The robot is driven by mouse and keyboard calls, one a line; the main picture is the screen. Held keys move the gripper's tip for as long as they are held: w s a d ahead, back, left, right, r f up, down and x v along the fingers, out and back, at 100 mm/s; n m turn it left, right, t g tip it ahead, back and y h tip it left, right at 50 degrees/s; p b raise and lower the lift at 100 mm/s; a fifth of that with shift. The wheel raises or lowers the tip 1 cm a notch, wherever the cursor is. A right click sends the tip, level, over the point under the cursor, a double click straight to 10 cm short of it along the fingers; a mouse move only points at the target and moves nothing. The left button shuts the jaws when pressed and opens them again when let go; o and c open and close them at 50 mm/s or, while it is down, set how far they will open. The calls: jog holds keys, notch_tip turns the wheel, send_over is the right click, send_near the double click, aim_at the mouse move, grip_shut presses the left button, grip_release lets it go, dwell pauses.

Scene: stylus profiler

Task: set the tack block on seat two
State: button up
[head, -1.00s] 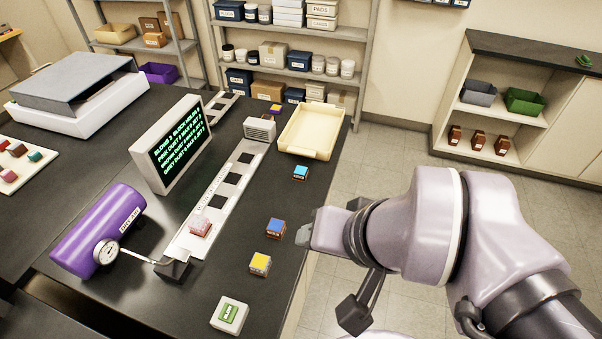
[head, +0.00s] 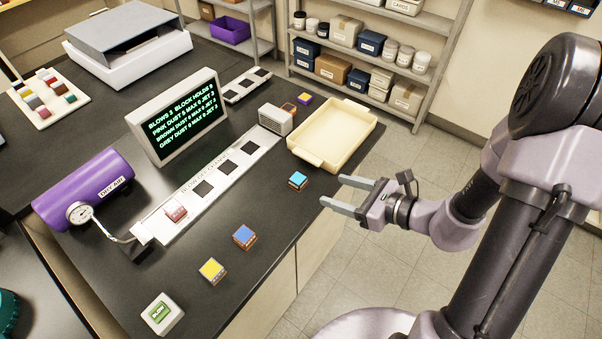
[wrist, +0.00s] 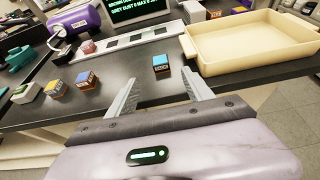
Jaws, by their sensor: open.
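My gripper (head: 333,192) is open and empty, off the table's right edge, its fingers pointing left toward a cyan-topped block (head: 298,181). In the wrist view the cyan-topped block (wrist: 161,64) stands just beyond and between my open fingertips (wrist: 161,76), not touched. A blue-topped block (head: 244,237) and a yellow-topped block (head: 212,270) stand nearer on the table. I cannot read which block is the tack block. The white seat strip (head: 213,165) has several dark square seats in a row. A pinkish block (head: 176,211) sits near its front end; the visible dark seats beyond it are empty.
A cream tray (head: 307,157) lies behind the cyan-topped block. A lit screen (head: 182,114), a purple air tank (head: 85,187) and a grey vented box (head: 276,116) flank the strip. A green-topped button box (head: 162,313) is at the front. Table between strip and blocks is clear.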

aim_at(300, 180)
jog(key=b+x, duration=0.3)
jog(key=x, duration=0.9)
jog(key=shift+f, duration=0.2)
jog(key=shift+s+d+r, duration=0.1)
jog(key=shift+d, duration=0.05)
grip_shut()
